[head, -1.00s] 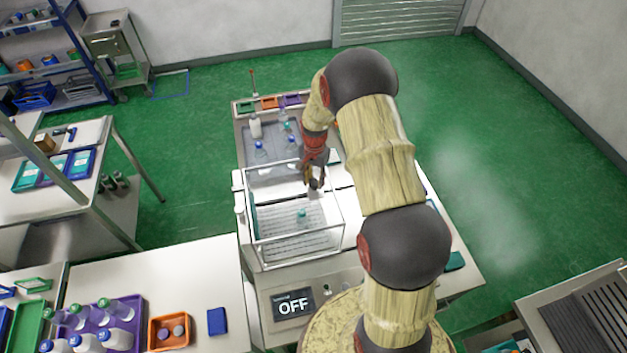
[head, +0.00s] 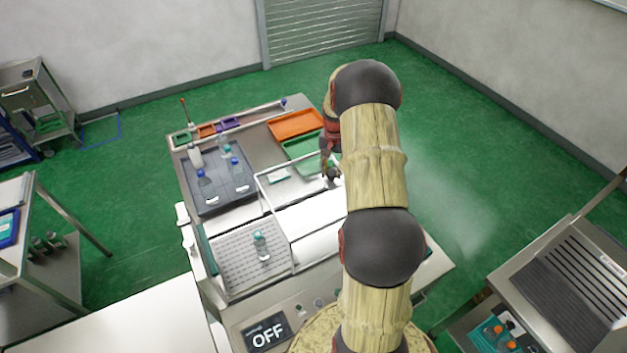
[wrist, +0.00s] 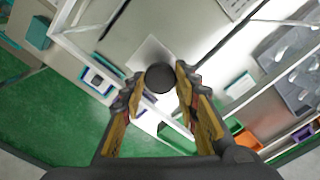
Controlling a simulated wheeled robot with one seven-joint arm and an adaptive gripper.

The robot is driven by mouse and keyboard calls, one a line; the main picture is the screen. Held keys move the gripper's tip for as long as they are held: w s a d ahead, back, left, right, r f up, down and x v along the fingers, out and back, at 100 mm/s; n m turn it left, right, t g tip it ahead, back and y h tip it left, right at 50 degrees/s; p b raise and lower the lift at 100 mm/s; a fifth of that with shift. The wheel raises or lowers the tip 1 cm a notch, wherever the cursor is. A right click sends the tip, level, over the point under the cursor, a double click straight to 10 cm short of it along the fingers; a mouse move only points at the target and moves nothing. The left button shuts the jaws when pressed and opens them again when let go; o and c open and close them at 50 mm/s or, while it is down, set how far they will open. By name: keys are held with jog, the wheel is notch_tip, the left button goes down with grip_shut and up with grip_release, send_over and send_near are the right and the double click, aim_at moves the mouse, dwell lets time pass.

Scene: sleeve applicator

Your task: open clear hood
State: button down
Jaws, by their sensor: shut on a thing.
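The clear hood (head: 275,221) has a pale frame and stands over the right part of the machine in the head view, swung away from the grooved bed (head: 232,262). A bottle with a teal cap (head: 261,246) stands uncovered on that bed. My gripper (head: 331,177) is at the hood's far right part. In the wrist view my gripper (wrist: 159,80) is shut on a round dark knob (wrist: 160,77) between its fingertips. The hood's right side is hidden behind my arm.
A grey tray (head: 222,201) with bottles lies behind the bed. Green (head: 297,153) and orange (head: 297,120) trays lie at the far right of the machine top. A display (head: 267,335) reads OFF at the front.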

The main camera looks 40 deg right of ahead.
jog(key=shift+s+d, duration=0.2)
jog(key=shift+d, duration=0.55)
jog(key=shift+s+d, duration=0.2)
jog(key=shift+d, duration=0.5)
jog(key=c, duration=1.5)
grip_release()
jog(key=shift+o, duration=0.8)
jog(key=shift+r, duration=0.1)
notch_tip(320, 180, up, 12)
